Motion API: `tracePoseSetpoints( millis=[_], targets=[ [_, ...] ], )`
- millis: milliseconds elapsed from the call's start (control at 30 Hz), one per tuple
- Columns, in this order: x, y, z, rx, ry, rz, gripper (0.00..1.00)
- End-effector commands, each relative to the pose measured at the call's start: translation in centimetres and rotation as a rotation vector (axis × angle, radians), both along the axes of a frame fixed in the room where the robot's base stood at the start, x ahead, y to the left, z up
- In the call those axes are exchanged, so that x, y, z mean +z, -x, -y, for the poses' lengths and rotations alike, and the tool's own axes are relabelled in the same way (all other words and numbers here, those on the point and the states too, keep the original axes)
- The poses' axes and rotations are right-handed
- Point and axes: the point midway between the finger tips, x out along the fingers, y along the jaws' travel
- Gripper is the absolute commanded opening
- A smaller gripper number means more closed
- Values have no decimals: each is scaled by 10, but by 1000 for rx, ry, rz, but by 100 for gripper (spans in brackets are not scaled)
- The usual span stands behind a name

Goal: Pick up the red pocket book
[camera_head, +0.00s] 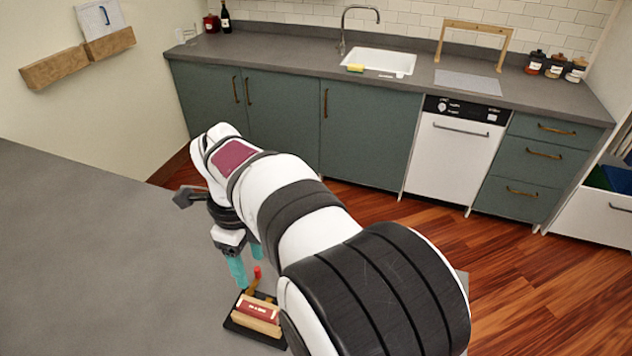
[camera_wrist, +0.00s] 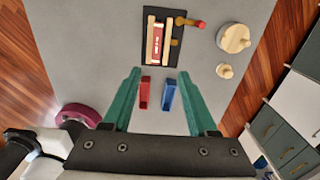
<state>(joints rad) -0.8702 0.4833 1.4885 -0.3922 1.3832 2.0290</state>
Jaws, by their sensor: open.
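A red book-like block (camera_wrist: 157,43) with white lettering lies between two pale wooden rails on a black tray (camera_wrist: 150,64). In the head view the red block (camera_head: 259,308) shows on the wooden holder near the bottom. A smaller red piece (camera_wrist: 145,93) stands beside a blue piece (camera_wrist: 168,97) in the wrist view; I cannot tell for sure which red thing is the pocket book. My gripper (camera_wrist: 160,74), with teal fingers, is open and points down above the grey surface. It also shows in the head view (camera_head: 249,272). I see nothing held between the fingers.
A red-tipped stick (camera_wrist: 190,22) lies beside the tray. A round wooden-topped piece (camera_wrist: 233,38) and a smaller one (camera_wrist: 224,71) stand to the right. A maroon round object (camera_wrist: 78,113) is at lower left. The grey surface (camera_head: 90,250) is clear at left.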

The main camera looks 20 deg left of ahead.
Motion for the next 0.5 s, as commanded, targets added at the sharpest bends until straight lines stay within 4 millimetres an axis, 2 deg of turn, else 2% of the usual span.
tracePoseSetpoints(
  millis=[300, 500],
  targets=[
    [-83, 1, -1, -11, 3, -2, 59],
    [-111, 3, -1, -10, 2, -1, 59]
  ],
)
